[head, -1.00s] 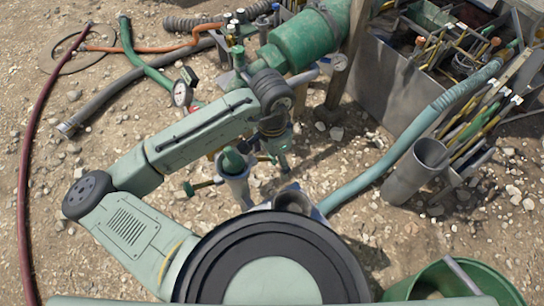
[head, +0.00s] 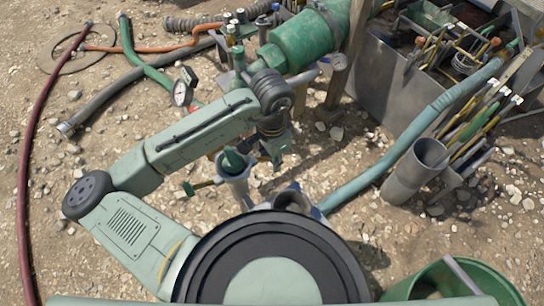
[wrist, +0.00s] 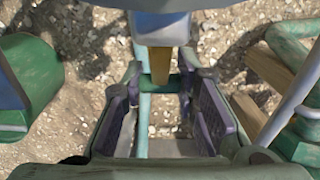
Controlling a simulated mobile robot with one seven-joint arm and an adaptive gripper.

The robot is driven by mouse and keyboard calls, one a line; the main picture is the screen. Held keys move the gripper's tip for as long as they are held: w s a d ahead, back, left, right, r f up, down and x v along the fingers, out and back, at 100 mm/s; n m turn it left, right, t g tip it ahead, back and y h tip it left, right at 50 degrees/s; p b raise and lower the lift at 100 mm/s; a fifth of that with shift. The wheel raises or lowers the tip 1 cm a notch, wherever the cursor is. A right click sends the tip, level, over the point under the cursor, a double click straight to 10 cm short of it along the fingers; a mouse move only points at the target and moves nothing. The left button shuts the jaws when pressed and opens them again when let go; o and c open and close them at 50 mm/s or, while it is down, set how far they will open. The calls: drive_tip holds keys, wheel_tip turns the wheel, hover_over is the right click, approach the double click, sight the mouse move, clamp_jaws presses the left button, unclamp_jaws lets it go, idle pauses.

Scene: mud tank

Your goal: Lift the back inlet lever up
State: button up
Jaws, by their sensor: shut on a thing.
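My gripper (head: 274,148) is beside the standing pipework, right of a green-topped upright valve (head: 233,163). In the wrist view, my gripper (wrist: 160,88) has its two purple-padded fingers on either side of a narrow yellow-brown lever (wrist: 160,62) with a green crosspiece below it. The fingers are closed on this lever, though the exact contact is partly hidden. A blue-grey block (wrist: 160,27) covers the lever's upper end. My arm hides much of the pipework in the head view, so I cannot tell the lever's angle there.
A metal tank (head: 385,85) with tools is at the right. Open gravel is at left.

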drive_tip(key=shift+r, duration=0.1)
drive_tip(key=shift+w+d+r+p, duration=0.25)
drive_tip(key=shift+d+r+p, duration=0.15)
drive_tip(key=shift+r+p, duration=0.3)
drive_tip(key=shift+f, duration=0.1)
drive_tip(key=shift+w+d+r+p, duration=0.1)
drive_tip(key=shift+d+r+p, duration=0.05)
drive_tip(key=shift+r+p, duration=0.35)
drive_tip(key=shift+w+d+r+p, duration=0.1)
drive_tip(key=shift+r+p, duration=0.4)
